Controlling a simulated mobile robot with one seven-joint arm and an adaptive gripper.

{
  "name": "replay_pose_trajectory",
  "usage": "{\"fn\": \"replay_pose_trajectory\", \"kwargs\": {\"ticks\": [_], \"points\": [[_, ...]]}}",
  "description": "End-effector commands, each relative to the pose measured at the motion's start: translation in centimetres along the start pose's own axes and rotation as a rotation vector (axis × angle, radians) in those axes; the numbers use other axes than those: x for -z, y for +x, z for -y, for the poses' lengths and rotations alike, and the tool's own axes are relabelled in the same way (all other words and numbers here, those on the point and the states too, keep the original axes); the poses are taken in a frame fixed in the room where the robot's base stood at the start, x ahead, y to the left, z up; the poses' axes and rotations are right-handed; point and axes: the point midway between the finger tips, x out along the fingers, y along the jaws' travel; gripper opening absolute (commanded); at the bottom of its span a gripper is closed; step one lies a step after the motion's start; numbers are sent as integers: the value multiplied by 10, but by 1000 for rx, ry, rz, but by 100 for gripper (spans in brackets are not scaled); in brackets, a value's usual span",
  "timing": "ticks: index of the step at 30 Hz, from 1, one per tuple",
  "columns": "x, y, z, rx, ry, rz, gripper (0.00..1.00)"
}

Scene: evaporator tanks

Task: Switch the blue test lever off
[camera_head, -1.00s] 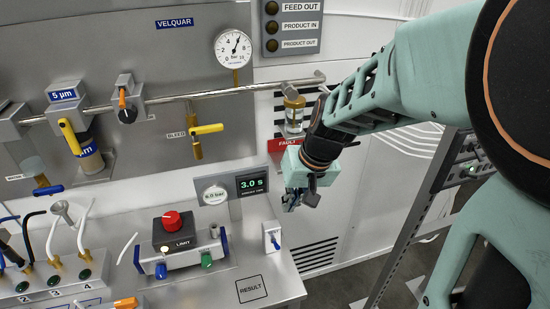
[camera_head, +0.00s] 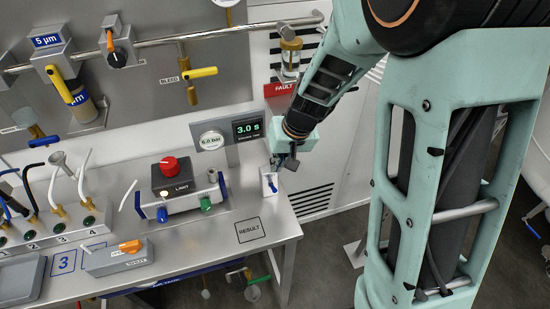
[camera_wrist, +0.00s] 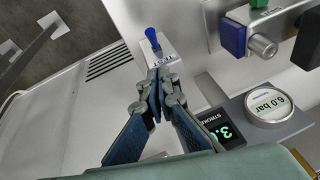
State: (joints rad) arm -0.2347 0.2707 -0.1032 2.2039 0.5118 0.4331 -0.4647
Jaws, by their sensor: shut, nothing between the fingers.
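The blue test lever (camera_wrist: 152,37) is a small blue knob on a white box labelled TEST (camera_wrist: 160,58) in the wrist view. In the head view the same white box (camera_head: 266,186) stands at the right edge of the bench, with the blue lever (camera_head: 273,186) on its face. My gripper (camera_wrist: 158,78) is shut and empty, its fingertips close to the box's label and just short of the lever in the wrist view. In the head view my gripper (camera_head: 283,160) is just above the box. Contact cannot be told.
A display reading 3.0 S (camera_head: 247,128) and a round 6.0 bar gauge (camera_head: 211,140) stand behind the box. A limit unit with a red knob (camera_head: 171,163) sits to the left. The bench around the RESULT square (camera_head: 250,229) is clear.

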Motion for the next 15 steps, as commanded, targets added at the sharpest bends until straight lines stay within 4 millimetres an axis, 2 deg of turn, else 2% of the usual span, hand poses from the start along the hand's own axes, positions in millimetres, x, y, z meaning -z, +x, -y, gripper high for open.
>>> {"fn": "replay_pose_trajectory", "kwargs": {"ticks": [1,6,15], "points": [[-2,9,0,0,2,4,0],[-21,26,-1,0,2,3,0],[-29,34,0,0,0,0,0]]}}
